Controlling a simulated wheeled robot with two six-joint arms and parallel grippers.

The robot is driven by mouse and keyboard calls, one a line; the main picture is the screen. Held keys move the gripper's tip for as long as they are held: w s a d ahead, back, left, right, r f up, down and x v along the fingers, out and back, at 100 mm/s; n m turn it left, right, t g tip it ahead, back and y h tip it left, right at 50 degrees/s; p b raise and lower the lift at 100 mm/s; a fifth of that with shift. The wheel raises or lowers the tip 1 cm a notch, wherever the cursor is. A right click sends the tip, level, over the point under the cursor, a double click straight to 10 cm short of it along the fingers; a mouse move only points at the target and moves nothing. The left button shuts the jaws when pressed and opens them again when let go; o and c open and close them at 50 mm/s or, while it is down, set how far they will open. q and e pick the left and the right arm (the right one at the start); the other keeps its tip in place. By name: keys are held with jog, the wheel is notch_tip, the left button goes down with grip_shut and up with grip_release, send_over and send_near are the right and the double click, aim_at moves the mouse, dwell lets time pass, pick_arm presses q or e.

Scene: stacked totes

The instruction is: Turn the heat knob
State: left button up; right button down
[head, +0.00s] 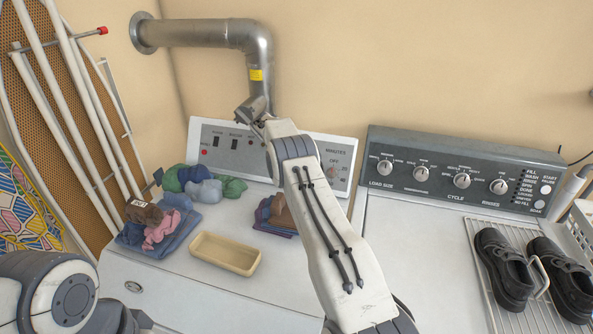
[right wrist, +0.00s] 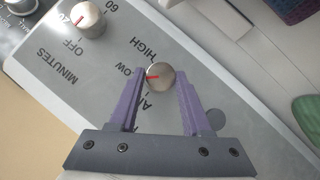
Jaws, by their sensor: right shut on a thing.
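The heat knob (right wrist: 160,77) is a round silver knob with a red pointer line, on the dryer's grey control panel, with HIGH, LOW and a partly hidden label around it. In the right wrist view its red line points left, toward the partly covered LOW label. My right gripper (right wrist: 160,88) has its purple fingers on both sides of the knob, shut on it. In the head view my right arm covers the knob and that part of the dryer panel (head: 215,150).
The timer knob (right wrist: 88,18) sits beside the heat knob. Folded clothes (head: 160,222), a beige tray (head: 224,253) and another folded pile (head: 278,213) lie on the dryer. A washer panel (head: 455,175) and shoes on a rack (head: 505,270) are at the right. A metal duct (head: 200,33) rises behind.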

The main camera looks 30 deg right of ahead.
jog(key=n+h+b, duration=0.2)
jog(key=n+g+b, duration=0.1)
jog(key=n, duration=0.1)
jog(key=shift+w+a+f+h+b, duration=0.15)
jog(key=shift+a+f+h+b, duration=0.15)
jog(key=shift+f+h+b, duration=0.1)
jog(key=shift+a+r+n+h+b, duration=0.1)
jog(key=shift+n+h+b, duration=0.9)
jog(key=shift+n+b, duration=0.35)
jog(key=shift+c, duration=1.8)
grip_release()
jog(key=b+v, duration=0.2)
jog(key=v, duration=0.8)
jog(key=shift+a, duration=0.2)
jog(key=shift+r, duration=0.1)
